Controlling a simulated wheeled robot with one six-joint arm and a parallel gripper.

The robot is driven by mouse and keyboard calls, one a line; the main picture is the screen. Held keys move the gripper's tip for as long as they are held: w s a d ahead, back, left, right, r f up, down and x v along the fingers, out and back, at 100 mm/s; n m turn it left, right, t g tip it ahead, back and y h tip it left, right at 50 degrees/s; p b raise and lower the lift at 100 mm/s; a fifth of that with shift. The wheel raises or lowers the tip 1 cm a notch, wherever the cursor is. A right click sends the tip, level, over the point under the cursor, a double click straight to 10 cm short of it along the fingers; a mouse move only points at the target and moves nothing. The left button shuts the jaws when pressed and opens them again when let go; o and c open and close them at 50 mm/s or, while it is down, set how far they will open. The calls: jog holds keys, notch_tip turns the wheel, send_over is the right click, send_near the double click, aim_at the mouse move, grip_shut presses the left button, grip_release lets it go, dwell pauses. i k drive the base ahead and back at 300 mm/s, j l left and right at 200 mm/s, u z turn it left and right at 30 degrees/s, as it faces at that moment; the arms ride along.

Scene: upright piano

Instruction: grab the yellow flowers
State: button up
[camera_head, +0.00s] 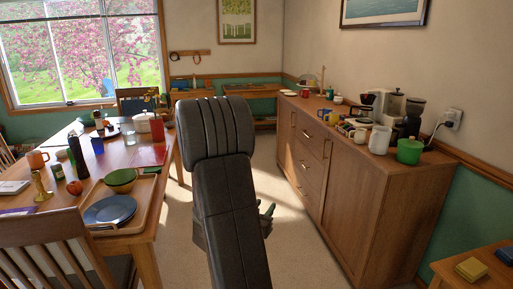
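What looks like part of my gripper (267,215) shows at the right edge of the arm, low over the floor. The rest of it is hidden behind the arm, so I cannot see whether it is open or shut, or whether it holds anything.
A dining table (140,220) with dishes and a wooden tray stands left, with a chair (50,232) in front. A wooden sideboard (350,190) carrying a coffee maker (387,106) and green pot (409,151) lines the right wall. A yellow block (471,268) lies bottom right. Carpet between is clear.

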aim_at(155, 110)
jog(key=i, duration=0.6)
jog(key=i+l+u, duration=0.15)
jog(key=i, duration=1)
jog(key=i+j+u, duration=0.2)
jog(key=i+u, duration=0.25)
jog(key=i+l+u, duration=0.1)
jog(key=i+u, duration=0.4)
jog(key=i, duration=0.15)
jog(key=i+l+u, duration=0.2)
jog(key=i+u, duration=0.25)
jog(key=i+l+u, duration=0.1)
jog(key=i+u, duration=0.15)
jog(key=i, duration=0.25)
